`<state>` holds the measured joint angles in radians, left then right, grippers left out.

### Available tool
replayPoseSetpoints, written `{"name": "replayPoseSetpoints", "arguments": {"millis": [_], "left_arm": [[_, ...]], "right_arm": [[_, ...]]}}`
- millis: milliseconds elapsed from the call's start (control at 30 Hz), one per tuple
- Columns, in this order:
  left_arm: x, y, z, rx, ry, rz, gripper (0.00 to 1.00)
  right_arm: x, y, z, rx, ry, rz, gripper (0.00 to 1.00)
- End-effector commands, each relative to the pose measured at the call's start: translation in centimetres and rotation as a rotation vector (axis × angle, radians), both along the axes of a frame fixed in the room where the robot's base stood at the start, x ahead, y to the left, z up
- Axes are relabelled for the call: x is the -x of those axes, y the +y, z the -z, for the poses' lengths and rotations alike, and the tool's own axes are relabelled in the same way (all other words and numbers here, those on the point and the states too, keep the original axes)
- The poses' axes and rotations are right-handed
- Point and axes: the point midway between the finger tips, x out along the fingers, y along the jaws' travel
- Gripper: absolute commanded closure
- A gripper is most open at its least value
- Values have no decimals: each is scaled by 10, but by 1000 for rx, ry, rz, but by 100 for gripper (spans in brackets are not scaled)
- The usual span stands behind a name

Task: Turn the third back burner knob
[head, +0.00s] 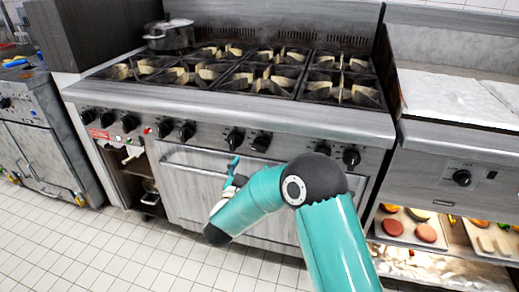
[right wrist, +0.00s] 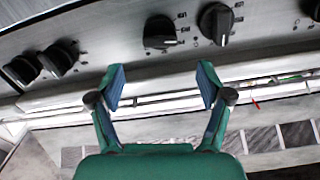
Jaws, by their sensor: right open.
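A row of black knobs runs along the stove's front panel (head: 210,125). A middle pair, its left knob (head: 235,138) and right knob (head: 262,142), is above my right gripper (head: 235,171). In the right wrist view the same pair shows as a left knob (right wrist: 160,31) and a right knob (right wrist: 217,23), beyond the fingertips. My right gripper (right wrist: 162,80) is open and empty, its fingers apart and touching no knob. No readable label shows which knob is the third back burner's. My left gripper is out of view.
The oven door handle (head: 190,168) runs below the knobs, near the gripper. A dark pot (head: 170,36) stands at the stove's back left. A griddle unit with its own knob (head: 462,178) stands at the right, above trays of food. Tiled floor is clear at front left.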

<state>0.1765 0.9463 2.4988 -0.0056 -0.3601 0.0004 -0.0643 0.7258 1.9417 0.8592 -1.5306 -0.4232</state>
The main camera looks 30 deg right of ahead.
Motion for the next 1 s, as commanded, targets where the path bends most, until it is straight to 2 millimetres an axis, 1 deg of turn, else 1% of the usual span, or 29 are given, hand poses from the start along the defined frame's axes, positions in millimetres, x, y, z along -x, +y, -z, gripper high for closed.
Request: {"name": "replayPoseSetpoints", "arguments": {"millis": [33, 200, 400, 600, 900, 933, 1000], "left_arm": [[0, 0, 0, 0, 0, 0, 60], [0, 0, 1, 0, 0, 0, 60], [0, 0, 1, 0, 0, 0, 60], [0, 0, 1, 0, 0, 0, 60], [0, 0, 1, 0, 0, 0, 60], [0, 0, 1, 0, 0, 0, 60], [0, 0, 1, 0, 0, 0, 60]], "right_arm": [[-7, -10, 0, 0, -2, 4, 22], [-31, -38, 1, 0, -1, 3, 22], [-52, -63, 1, 1, -1, 0, 22], [-63, -73, 1, 0, 0, -2, 22], [-64, -75, 1, 0, 0, -3, 22], [-64, -75, 1, 0, 0, -3, 24], [-64, -75, 1, 0, 0, -3, 35]]}}
